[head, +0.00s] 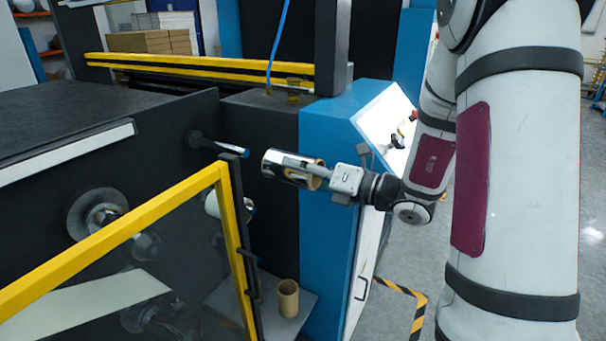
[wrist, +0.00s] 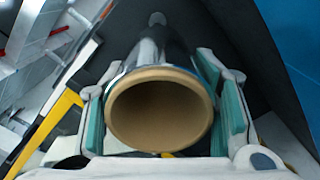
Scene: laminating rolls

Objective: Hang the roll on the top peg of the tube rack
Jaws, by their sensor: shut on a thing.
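The roll (head: 279,164) is a shiny silver cylinder with a brown cardboard core. My gripper (head: 305,170) is shut on it, and it is held roughly level in the air. In the wrist view the core's open end (wrist: 160,115) faces the camera between the pads of my gripper (wrist: 163,105). The top peg (head: 220,144) juts from the dark machine face, with a blue tip. In the head view the roll is to the right of this tip, with a visible gap. The peg appears beyond the roll in the wrist view (wrist: 157,19). The roll's far end is hidden there.
A yellow-framed clear guard (head: 130,235) with a dark upright post stands at the front left. A white roll (head: 212,205) shows below the top peg, partly behind the post. A brown tube (head: 288,298) stands on a low grey shelf. A blue cabinet (head: 332,210) is behind my gripper.

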